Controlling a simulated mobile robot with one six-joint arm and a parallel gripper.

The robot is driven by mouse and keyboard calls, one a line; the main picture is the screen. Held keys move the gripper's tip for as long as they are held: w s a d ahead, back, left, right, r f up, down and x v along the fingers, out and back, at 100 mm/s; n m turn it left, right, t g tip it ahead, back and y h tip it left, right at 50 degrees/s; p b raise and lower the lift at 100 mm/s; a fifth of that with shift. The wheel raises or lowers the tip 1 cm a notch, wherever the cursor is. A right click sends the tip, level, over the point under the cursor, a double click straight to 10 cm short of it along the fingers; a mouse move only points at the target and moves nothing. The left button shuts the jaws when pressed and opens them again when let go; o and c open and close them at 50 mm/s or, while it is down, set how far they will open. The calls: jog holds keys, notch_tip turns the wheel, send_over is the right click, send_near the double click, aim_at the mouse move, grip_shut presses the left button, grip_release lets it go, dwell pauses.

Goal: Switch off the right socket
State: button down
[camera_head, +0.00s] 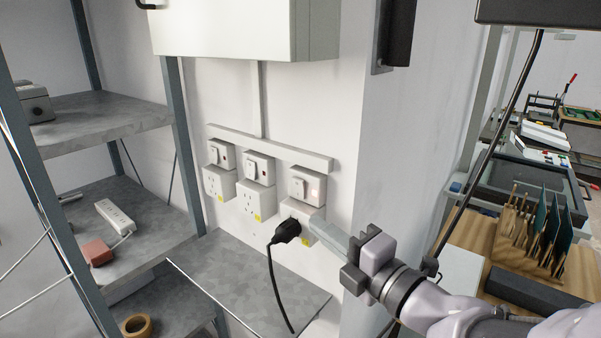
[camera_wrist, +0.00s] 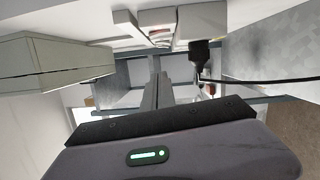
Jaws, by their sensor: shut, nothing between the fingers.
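The right socket (camera_head: 304,187) is a white switch box with a rocker on the wall, above a white outlet block. Its small indicator looks pale, unlike the dark red ones on the other two. A black plug (camera_head: 287,231) sits in the outlet block, its cable hanging down; the plug also shows in the wrist view (camera_wrist: 203,52). My gripper (camera_head: 317,223) is shut and empty, its tips in front of the outlet block and below the rocker. Contact cannot be told. In the wrist view my gripper's fingers (camera_wrist: 158,86) are together, and the rocker face is not clear.
The left socket (camera_head: 219,153) and middle socket (camera_head: 258,167) are on the same wall, without plugs. A grey cabinet (camera_head: 225,30) hangs above. A metal shelf (camera_head: 97,123) stands at left. A grey surface (camera_head: 235,275) lies below the sockets. A wall corner is close by my gripper's right.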

jog(key=b, duration=0.2)
send_over(299, 223)
jog(key=s+a, duration=0.2)
jog(key=s, duration=0.1)
jog(key=shift+w, duration=0.1)
jog(key=w+d, duration=0.1)
jog(key=w+d+b, duration=0.1)
jog(key=w, duration=0.1)
jog(key=shift+r, duration=0.3)
jog(key=shift+w+d+r, duration=0.1)
jog(key=shift+w+d, duration=0.05)
jog(key=shift+w, duration=0.05)
